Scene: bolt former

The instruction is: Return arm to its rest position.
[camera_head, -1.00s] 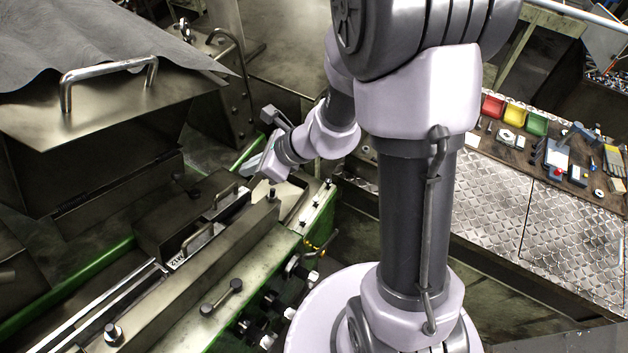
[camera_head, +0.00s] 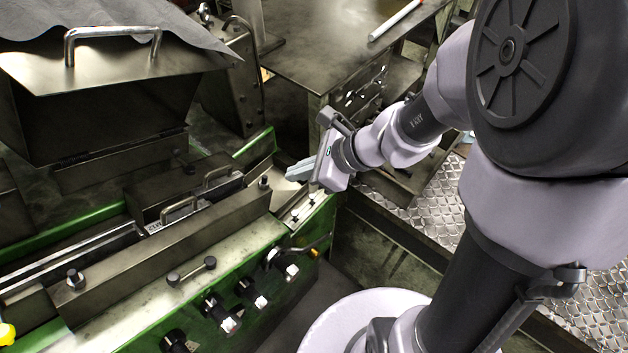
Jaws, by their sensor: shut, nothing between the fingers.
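My gripper (camera_head: 300,171) is near the middle of the view at the end of my extended arm. Its fingers are shut, with nothing seen between them, and point left over the right end of the green machine (camera_head: 240,275). It appears a little above the machine's top edge; whether it touches anything cannot be told. My arm reaches in from the right, still stretched out toward the machine.
The open machine cover (camera_head: 110,60) with a metal handle stands at the upper left. Handled blocks (camera_head: 185,205) and knobs (camera_head: 255,297) line the machine. A metal table (camera_head: 350,50) holds a white rod (camera_head: 396,20) behind my arm. Tread-plate (camera_head: 400,205) lies right of the gripper.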

